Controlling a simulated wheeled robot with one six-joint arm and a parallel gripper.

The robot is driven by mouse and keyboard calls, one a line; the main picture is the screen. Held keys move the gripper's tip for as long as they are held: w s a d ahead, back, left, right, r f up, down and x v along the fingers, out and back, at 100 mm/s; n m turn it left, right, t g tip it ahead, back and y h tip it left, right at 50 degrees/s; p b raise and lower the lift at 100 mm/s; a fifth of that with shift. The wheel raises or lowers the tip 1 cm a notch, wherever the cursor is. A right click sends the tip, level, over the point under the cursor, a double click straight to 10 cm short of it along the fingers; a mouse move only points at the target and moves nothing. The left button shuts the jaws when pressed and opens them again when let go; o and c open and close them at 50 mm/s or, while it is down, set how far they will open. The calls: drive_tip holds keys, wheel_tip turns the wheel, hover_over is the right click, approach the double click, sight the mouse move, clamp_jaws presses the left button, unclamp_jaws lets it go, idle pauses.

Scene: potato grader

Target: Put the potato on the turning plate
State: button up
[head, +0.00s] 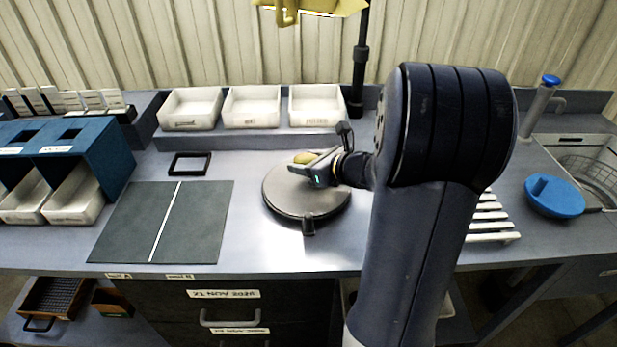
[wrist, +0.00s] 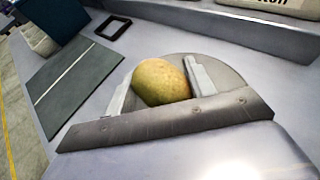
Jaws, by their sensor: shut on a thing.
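The potato (wrist: 160,82) is yellow-brown and sits between the two fingers of my gripper (wrist: 160,88) in the wrist view. In the head view the potato (head: 305,157) shows as a small yellow shape at the far side of my gripper (head: 312,163). My gripper is shut on it. The round grey turning plate (head: 290,200) is below and around the gripper in the head view; part of it (wrist: 225,75) shows behind the fingers in the wrist view. I cannot tell whether the potato touches the plate. My arm hides the area to the right.
A dark mat (head: 130,225) with a white line lies left of the plate, with a small black frame (head: 190,164) behind it. White bins (head: 252,107) stand on the back shelf. A white slatted rack (head: 490,220) and a blue lid (head: 555,197) are at right.

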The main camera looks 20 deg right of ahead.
sight(307, 184)
drive_tip(key=shift+f, duration=2.1)
drive_tip(key=shift+b, duration=0.35)
drive_tip(key=shift+f, duration=0.2)
drive_tip(key=o, duration=1)
drive_tip(key=shift+r, duration=0.1)
drive_tip(key=shift+r, duration=0.15)
drive_tip(key=shift+s+d+r, duration=0.1)
drive_tip(key=shift+s+d, duration=0.05)
drive_tip(key=shift+s, duration=0.05)
drive_tip(key=v, duration=1.1)
drive_tip(key=shift+s, duration=0.25)
